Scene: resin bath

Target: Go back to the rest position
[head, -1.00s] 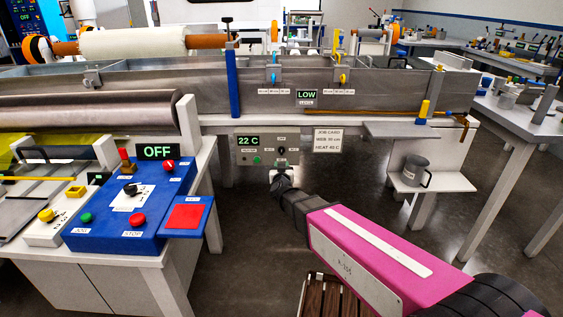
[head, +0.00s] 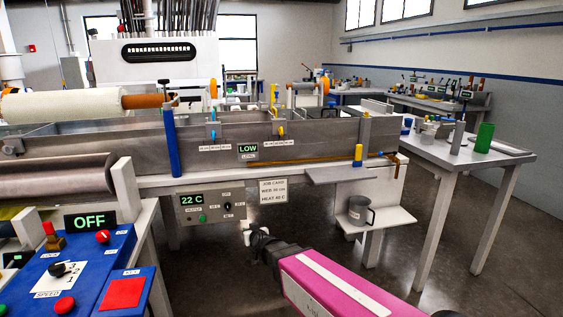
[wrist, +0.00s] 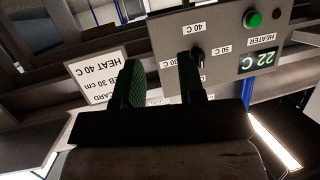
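My gripper (head: 258,238) is at the end of my pink arm, in front of the tank's heater panel (head: 210,205), near its lower right edge. In the wrist view the two dark green fingers (wrist: 160,65) stand apart with nothing between them. The gripper is open and empty. Beyond the fingers, the panel shows upside down, with a small dark knob (wrist: 197,54) close to the right fingertip in the picture. Whether they touch is unclear. The panel display (wrist: 258,60) reads 22 C, and a green button (wrist: 253,19) is beside it.
A job card (head: 272,191) hangs right of the panel. A shelf (head: 390,219) with a grey mug (head: 358,210) stands right of my gripper. The blue control box (head: 75,275), with an OFF display (head: 90,221), is at left. Open floor (head: 450,265) lies at right.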

